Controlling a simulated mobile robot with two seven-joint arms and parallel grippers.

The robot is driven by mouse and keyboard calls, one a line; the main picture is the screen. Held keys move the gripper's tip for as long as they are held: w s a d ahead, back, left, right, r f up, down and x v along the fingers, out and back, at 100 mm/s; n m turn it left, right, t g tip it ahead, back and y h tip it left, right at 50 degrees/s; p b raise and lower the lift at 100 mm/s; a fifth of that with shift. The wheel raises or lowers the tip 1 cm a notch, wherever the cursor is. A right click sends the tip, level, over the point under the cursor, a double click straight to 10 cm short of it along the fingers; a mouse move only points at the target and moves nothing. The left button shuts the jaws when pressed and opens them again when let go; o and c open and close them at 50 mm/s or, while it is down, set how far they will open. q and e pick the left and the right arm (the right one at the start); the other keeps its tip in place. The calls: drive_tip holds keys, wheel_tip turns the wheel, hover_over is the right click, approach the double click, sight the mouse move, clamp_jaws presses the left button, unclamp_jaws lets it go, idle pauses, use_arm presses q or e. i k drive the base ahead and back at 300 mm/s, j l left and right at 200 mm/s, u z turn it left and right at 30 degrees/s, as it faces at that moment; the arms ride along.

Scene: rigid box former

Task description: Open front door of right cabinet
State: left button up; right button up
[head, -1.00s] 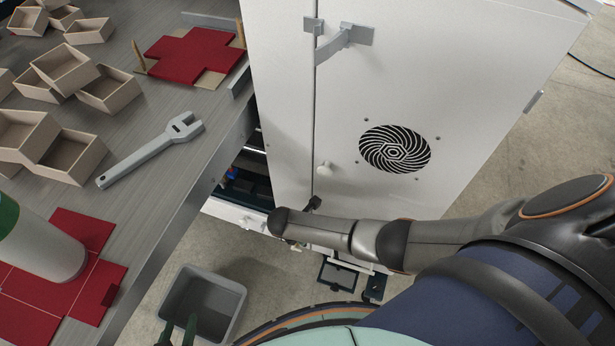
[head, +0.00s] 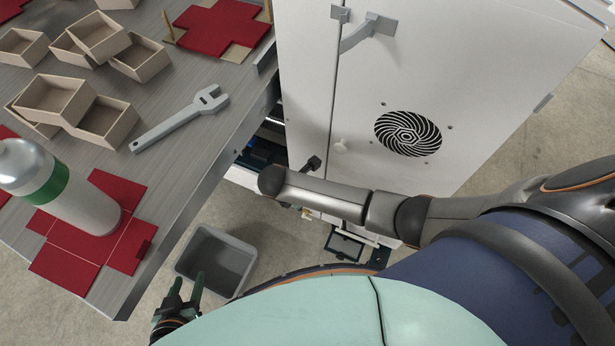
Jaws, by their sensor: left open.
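The white cabinet (head: 305,70) stands to the right of the workbench. My left gripper (head: 184,288) is at the bottom left, beside the grey bin, open and empty, well away from the door. My right arm crosses in front of the door's lower part.
A workbench (head: 175,80) at left holds a grey wrench (head: 182,117), a silver and green bottle (head: 75,195), red cross-shaped blanks (head: 222,28) and several open boxes (head: 140,60). A grey bin (head: 215,260) stands on the floor. Floor right of the cabinet is clear.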

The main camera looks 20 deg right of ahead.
sight(436, 87)
drive_tip(key=k+j, duration=0.3)
drive_tip(key=k, duration=0.15)
drive_tip(key=k+j, duration=0.3)
drive_tip(key=k, duration=0.15)
drive_tip(key=k+j, duration=0.3)
drive_tip(key=k, duration=0.2)
